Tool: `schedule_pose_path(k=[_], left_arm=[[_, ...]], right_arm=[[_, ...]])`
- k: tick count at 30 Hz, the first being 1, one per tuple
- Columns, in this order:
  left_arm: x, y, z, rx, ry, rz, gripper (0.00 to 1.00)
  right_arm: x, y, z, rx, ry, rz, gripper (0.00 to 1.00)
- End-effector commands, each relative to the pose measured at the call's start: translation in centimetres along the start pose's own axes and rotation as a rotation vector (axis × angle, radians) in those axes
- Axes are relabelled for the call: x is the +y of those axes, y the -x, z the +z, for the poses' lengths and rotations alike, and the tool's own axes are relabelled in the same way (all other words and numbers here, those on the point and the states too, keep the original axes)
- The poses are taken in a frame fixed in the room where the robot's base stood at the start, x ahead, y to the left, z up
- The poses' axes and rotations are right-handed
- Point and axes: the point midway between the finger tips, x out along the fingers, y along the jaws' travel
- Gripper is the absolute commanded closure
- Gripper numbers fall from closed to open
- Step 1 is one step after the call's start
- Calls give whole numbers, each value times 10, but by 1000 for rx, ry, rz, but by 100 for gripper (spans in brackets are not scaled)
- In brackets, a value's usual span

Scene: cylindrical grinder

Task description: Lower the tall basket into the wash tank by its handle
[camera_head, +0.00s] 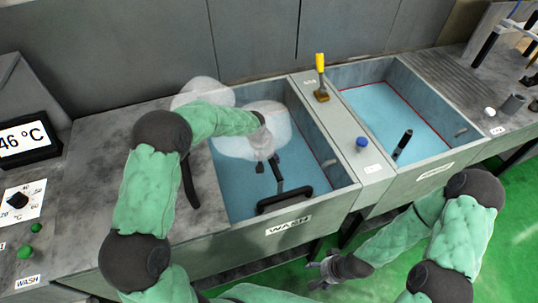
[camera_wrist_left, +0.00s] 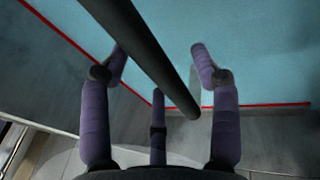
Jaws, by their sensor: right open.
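The wash tank (camera_head: 346,182) stands left of centre, labelled WASH and filled with blue water. My left gripper (camera_head: 272,172) reaches over it. In the left wrist view its fingers (camera_wrist_left: 160,85) are spread apart. A dark bar (camera_wrist_left: 150,55) crosses between them there, and I see no finger closed on it. A black handle-like bar (camera_head: 285,200) shows in the wash tank near its front wall, below the left gripper. I cannot make out a basket body. My right gripper (camera_head: 326,270) is open and empty, low in front of the tanks.
A second tank (camera_head: 432,162) with blue water, right of the wash tank, holds a dark handle (camera_head: 402,143). The ledge between carries a yellow-handled lever (camera_head: 321,78) and a blue knob (camera_head: 361,143). Pale vapour (camera_head: 203,90) hangs over the wash tank. A temperature display (camera_head: 22,140) stands at left.

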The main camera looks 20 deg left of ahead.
Motion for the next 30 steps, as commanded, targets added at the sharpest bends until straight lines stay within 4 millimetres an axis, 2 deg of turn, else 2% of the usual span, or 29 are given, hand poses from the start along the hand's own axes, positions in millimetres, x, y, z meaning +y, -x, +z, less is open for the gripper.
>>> schedule_pose_path(k=[6,11,30], left_arm=[[-2,-2,3,-7,0,-5,38],[1,8,1,-6,0,-4,38],[29,101,-14,-3,0,-1,38]], right_arm=[[0,0,0,0,0,0,30],[-3,7,0,0,0,0,30],[-26,73,3,0,0,0,30]])
